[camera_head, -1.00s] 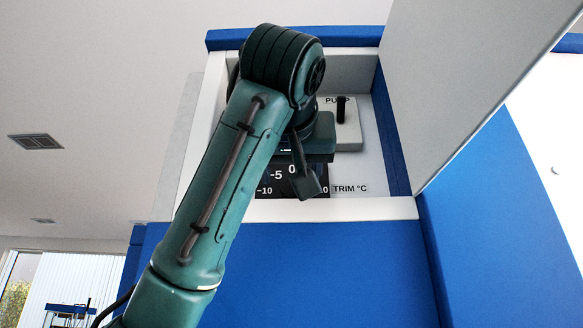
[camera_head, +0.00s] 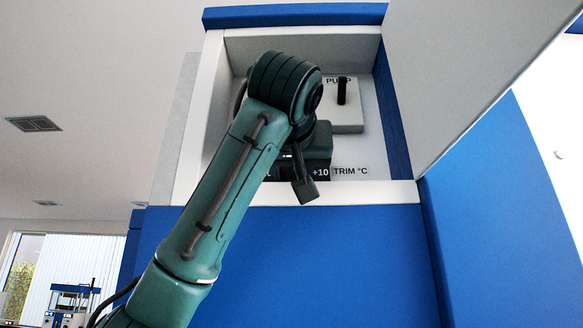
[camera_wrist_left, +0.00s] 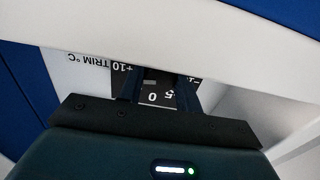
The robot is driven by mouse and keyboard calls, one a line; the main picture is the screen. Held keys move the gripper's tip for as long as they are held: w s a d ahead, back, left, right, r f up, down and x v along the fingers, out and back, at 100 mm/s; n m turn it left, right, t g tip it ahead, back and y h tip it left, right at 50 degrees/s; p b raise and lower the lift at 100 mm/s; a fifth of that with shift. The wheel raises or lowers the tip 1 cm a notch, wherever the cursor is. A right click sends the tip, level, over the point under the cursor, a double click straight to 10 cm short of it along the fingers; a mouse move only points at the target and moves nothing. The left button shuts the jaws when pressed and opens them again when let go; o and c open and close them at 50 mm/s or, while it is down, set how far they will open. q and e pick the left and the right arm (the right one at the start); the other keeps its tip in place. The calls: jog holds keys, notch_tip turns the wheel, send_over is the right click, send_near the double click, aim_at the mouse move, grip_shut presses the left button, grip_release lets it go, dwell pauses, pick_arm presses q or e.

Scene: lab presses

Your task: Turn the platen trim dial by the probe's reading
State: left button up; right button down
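The dark trim scale (camera_head: 320,173) with "+10" and "TRIM °C" is at the bottom of a recessed panel in the head view. My left arm covers most of it there, and the dial itself cannot be made out. In the left wrist view the scale (camera_wrist_left: 152,98) appears upside down, with "0", "5" and "+10" readable. My left gripper (camera_wrist_left: 159,90) is in front of it, its two dark fingers apart, with the scale showing between them. A dark patch between the fingertips is unclear. No probe or reading can be made out. My right gripper is not in view.
A light box labelled "PUMP" (camera_head: 345,115) with a black lever (camera_head: 342,91) is above right of the scale. The recess has a white lower ledge (camera_head: 390,194) and a blue right wall (camera_head: 391,120). A large grey panel (camera_head: 465,75) stands at the right.

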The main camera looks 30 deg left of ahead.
pick_arm(q)
jog(key=c, duration=0.4)
jog(key=shift+c, duration=0.2)
jog(key=shift+n, duration=0.4)
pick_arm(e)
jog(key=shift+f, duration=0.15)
pick_arm(q)
jog(key=shift+d+f+n+b, duration=0.1)
jog(key=shift+n+b, duration=0.55)
jog(key=shift+n, duration=1.05)
jog(key=shift+n+b, duration=0.35)
jog(key=shift+n, duration=1.45)
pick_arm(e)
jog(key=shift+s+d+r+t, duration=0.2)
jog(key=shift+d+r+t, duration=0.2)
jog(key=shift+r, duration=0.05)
